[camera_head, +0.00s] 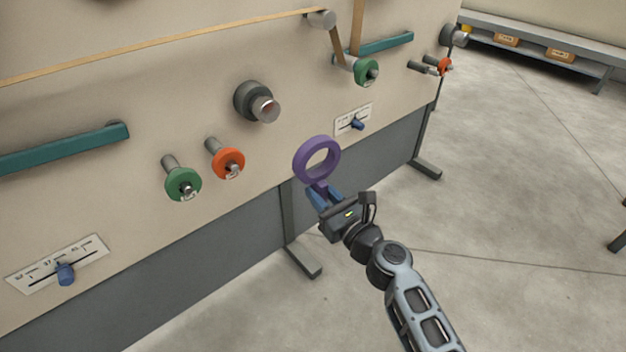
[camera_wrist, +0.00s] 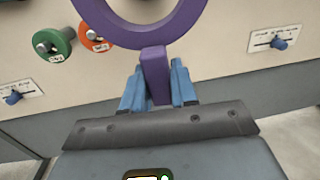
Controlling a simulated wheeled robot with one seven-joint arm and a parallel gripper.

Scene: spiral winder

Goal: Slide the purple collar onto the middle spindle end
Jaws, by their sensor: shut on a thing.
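The purple collar (camera_head: 317,159) is a ring with a short tab. My gripper (camera_head: 321,193) is shut on that tab, with the ring standing up beyond the fingers. In the wrist view, the blue fingers (camera_wrist: 158,85) clasp the tab from both sides, and the collar (camera_wrist: 140,35) is cut off by the top edge. A dark grey spindle (camera_head: 258,102) with a bare, shiny end sticks out of the beige panel, up and left of the collar. It appears to be the middle spindle end. The collar is apart from it, in front of the panel.
A green collar (camera_head: 183,184) and an orange collar (camera_head: 228,163) sit on pegs left of my gripper. Another green collar (camera_head: 366,72) is at upper right. Blue-knobbed sliders (camera_head: 356,124) and teal bars (camera_head: 65,149) are on the panel. The floor at right is open.

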